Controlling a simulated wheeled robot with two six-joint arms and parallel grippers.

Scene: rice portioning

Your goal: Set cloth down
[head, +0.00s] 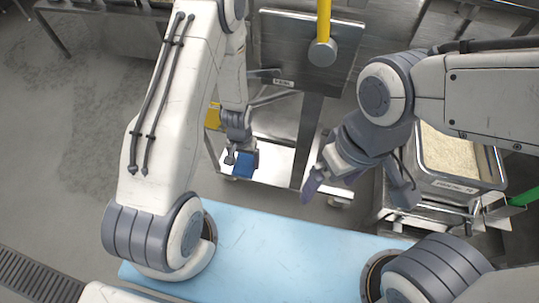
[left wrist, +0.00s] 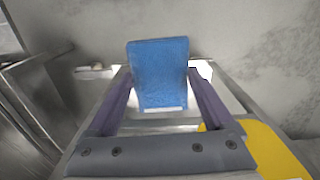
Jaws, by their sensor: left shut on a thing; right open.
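A blue cloth (head: 245,164) hangs at the end of my left gripper (head: 236,148), left of centre in the head view. In the left wrist view the blue cloth (left wrist: 158,72) is a flat, roughly rectangular piece between the two purple-grey fingers. My left gripper (left wrist: 160,90) is shut on it. The cloth appears in front of a pale metal surface; whether it touches that surface I cannot tell. My right gripper (head: 316,180) is open, right of the cloth and apart from it; its fingers partly overlap in the head view.
A metal stand with a tilted panel (head: 285,30) has a pale low base (head: 275,172). A yellow object (head: 213,117) is by the cloth; a yellow surface (left wrist: 262,150) shows in the wrist view. A rice-filled metal container (head: 478,183) stands right, near a green handle (head: 525,197). Floor is clear left.

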